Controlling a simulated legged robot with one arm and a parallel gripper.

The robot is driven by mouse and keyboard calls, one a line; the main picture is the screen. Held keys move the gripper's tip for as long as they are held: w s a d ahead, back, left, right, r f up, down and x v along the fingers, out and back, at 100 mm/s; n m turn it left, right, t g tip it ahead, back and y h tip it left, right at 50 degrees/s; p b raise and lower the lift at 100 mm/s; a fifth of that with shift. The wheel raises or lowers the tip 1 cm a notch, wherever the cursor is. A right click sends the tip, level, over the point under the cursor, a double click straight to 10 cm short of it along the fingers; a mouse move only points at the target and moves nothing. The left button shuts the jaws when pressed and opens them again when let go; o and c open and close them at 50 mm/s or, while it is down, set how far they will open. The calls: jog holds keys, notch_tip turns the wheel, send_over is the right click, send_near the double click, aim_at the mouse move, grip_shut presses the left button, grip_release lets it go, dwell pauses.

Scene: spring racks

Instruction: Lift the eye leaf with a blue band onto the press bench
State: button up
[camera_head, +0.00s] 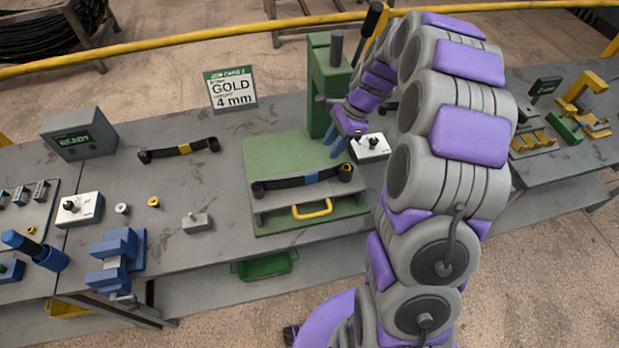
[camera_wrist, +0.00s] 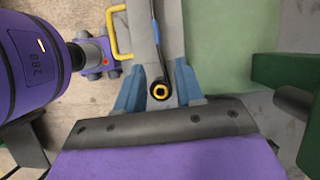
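The dark eye leaf with a blue band (camera_head: 311,177) lies across the front of the green press bench (camera_head: 270,155), above a yellow handle. Its right eye holds a gold bushing (camera_head: 346,168). In the wrist view that eye (camera_wrist: 160,91) appears between the two blue fingers, and the rest of the leaf (camera_wrist: 155,35) runs away upward. My gripper (camera_head: 336,145) is open, with its fingers close above the eye in the head view. It also shows at the lower middle of the wrist view (camera_wrist: 159,82). I cannot tell whether a finger touches the leaf.
A leaf with a yellow band (camera_head: 180,149) lies on the grey table left of the press. A job card (camera_head: 231,90) reads GOLD 4 mm. The green press column (camera_head: 330,85) stands close behind my gripper. A switch box (camera_head: 370,147) sits to its right.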

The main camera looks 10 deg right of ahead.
aim_at(315, 173)
jog(key=x, duration=0.5)
jog(key=shift+d+f+b, duration=0.2)
jog(key=shift+d+b, duration=0.05)
jog(key=shift+b, duration=0.05)
jog(key=a+f, duration=0.1)
jog(key=a, duration=0.1)
jog(key=a+f, duration=0.1)
jog(key=a, duration=0.1)
jog(key=shift+a+f, duration=0.2)
jog(key=shift+f, duration=0.05)
jog(key=shift+s+d+f, duration=0.1)
jog(key=shift+d+f, duration=0.1)
jog(key=f, duration=0.2)
jog(key=d+f+b, duration=0.1)
jog(key=f, duration=0.1)
jog(key=shift+s+d, duration=0.1)
jog(key=shift+s, duration=0.05)
jog(key=shift+a+f, duration=0.1)
jog(key=shift+a, duration=1.4)
jog(key=shift+c, duration=1.4)
jog(key=shift+d, duration=0.3)
jog(key=shift+c, duration=0.9)
jog(key=shift+d, duration=0.75)
grip_shut()
jog(key=shift+a, duration=0.15)
